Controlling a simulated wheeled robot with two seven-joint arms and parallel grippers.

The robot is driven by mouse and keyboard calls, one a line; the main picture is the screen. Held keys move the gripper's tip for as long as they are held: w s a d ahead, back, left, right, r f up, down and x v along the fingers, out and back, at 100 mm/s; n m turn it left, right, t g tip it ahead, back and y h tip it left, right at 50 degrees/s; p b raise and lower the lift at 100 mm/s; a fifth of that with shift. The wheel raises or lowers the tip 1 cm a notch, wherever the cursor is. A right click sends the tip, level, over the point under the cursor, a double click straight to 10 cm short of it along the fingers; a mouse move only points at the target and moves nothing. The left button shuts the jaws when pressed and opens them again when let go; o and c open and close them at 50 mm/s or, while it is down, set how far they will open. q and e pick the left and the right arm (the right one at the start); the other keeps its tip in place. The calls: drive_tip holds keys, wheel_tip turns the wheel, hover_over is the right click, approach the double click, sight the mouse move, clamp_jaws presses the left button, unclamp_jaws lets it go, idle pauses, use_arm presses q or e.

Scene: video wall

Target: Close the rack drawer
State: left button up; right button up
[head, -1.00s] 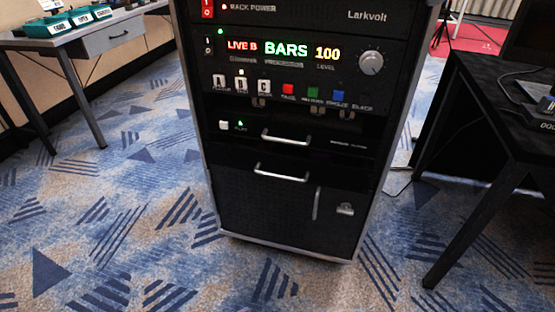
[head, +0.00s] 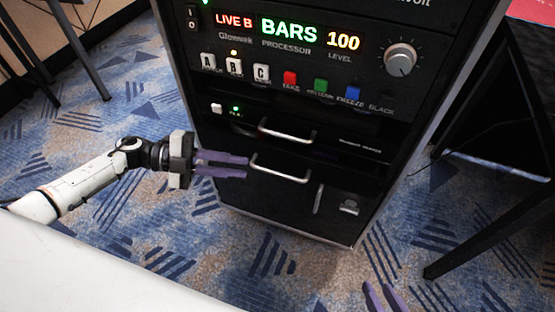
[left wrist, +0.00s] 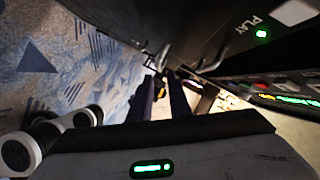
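The dark rack (head: 330,215) stands in the middle of the head view. Its front carries an upper silver handle (head: 287,133) and a lower silver handle (head: 281,173). I cannot tell for certain which drawer stands out, or how far. My left gripper (head: 246,167) is at the left of the lower handle, its purple fingers pointing right with a gap between them; nothing is seen held. In the left wrist view the fingers (left wrist: 163,84) point toward the rack front, with a handle (left wrist: 214,60) beyond them. My right gripper's fingertips (head: 381,292) show apart at the bottom edge; the rest is hidden.
Above the handles are lit displays, several buttons and a knob (head: 400,58). A black table (head: 500,200) stands close to the rack's right. Table legs (head: 80,50) show at the upper left. Patterned carpet (head: 270,255) before the rack is clear.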

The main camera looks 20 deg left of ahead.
sight(267, 171)
use_arm(q)
drive_tip(key=x, duration=1)
drive_tip(key=shift+s+b, duration=0.1)
drive_tip(key=shift+b, duration=0.3)
drive_tip(key=shift+a, duration=0.1)
clamp_jaws()
